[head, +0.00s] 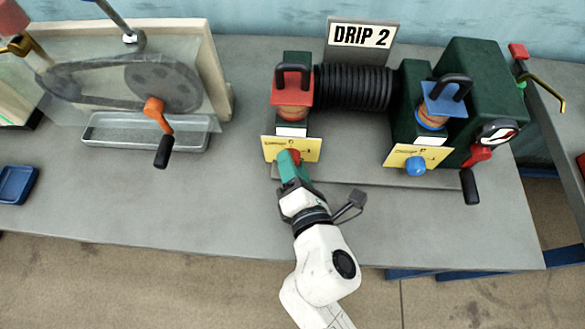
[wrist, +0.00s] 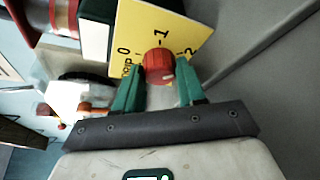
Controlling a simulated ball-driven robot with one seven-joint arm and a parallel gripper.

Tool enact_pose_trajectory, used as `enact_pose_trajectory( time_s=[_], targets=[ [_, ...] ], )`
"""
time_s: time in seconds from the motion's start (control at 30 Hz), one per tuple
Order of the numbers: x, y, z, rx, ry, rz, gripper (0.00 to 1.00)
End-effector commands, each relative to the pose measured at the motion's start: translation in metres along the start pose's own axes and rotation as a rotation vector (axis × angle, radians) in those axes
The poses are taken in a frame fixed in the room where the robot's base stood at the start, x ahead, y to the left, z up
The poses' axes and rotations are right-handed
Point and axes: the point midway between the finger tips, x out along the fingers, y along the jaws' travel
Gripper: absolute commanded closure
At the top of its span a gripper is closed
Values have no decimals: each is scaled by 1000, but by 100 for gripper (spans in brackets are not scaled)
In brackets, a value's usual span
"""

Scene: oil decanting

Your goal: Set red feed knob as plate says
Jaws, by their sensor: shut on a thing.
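The plate (head: 361,35) at the back reads "DRIP 2". The red feed knob (wrist: 158,65) sits on a yellow dial card (wrist: 140,38) marked 0, 1 and 2. My gripper (wrist: 158,82) has its green fingers on both sides of the knob and is shut on it. In the head view my gripper (head: 291,163) covers most of the red knob (head: 295,155), at the front of the left green block. I cannot tell for sure which number the knob points to.
A blue knob (head: 415,166) on another yellow card is to the right. A red-topped cup (head: 292,92) and a blue-topped cup (head: 444,98) stand above the cards. A black-handled crank (head: 471,180) projects at right. The front bench strip is clear.

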Motion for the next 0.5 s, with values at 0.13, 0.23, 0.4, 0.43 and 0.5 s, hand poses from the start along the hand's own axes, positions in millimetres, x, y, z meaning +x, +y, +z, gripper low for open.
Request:
enact_pose_trajectory(
  time_s=[0.13,0.23,0.4,0.43,0.5],
  targets=[
    [0,-2,0,45,-2,18,91],
    [0,-2,0,63,-2,25,91],
    [0,-1,1,76,-2,29,91],
    [0,-1,1,77,-2,30,91],
    [0,-1,1,78,-2,30,91]
  ],
)
